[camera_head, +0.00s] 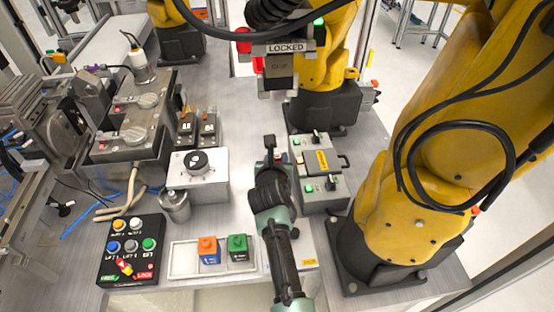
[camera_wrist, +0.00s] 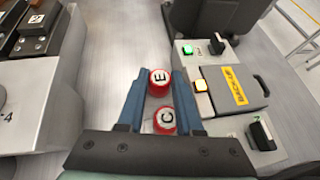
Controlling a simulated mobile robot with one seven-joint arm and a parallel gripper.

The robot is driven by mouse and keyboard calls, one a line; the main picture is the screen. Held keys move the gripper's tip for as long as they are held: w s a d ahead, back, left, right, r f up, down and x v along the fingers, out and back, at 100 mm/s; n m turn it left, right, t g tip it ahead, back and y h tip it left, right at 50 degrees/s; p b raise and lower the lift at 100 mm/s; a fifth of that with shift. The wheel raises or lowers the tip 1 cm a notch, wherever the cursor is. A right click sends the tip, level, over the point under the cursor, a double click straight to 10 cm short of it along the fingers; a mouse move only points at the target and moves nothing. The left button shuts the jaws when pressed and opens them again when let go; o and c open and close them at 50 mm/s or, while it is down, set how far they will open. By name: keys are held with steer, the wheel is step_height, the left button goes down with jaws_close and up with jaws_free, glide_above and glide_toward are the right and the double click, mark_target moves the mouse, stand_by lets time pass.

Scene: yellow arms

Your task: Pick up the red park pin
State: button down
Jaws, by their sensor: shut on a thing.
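My gripper (camera_wrist: 160,78) has its two blue fingers around two red pieces with white tops. One piece, lettered E (camera_wrist: 159,83), is between the fingertips. The other, lettered C (camera_wrist: 165,121), is nearer the palm. The gripper is shut on red; I cannot tell whether both pieces are gripped, whether they are one part, or which is the red park pin. In the head view my gripper (camera_head: 277,150) is over the grey table, left of the grey switch boxes, and mostly hides what it holds. Only a small pale and red spot shows there.
A grey switch box with a yellow label (camera_head: 323,160) stands close on the right. A silver box with a black knob (camera_head: 198,175) is on the left. A white tray (camera_head: 185,272) holds orange and green blocks. A black button panel (camera_head: 132,250) and a yellow arm (camera_head: 415,205) flank the front.

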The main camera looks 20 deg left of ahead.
mark_target(277, 159)
step_height(277, 159, up, 6)
steer(key=shift+r, duration=0.25)
steer(key=s+d+b, duration=0.1)
steer(key=s+b, duration=0.3)
steer(key=s, duration=0.5)
steer(key=s+d+b, duration=0.2)
steer(key=s+b, duration=0.3)
steer(key=s, duration=0.3)
steer(key=shift+s+d+r, duration=0.25)
steer(key=shift+s+d, duration=0.05)
steer(key=shift+s, duration=0.05)
steer(key=shift+r, duration=0.1)
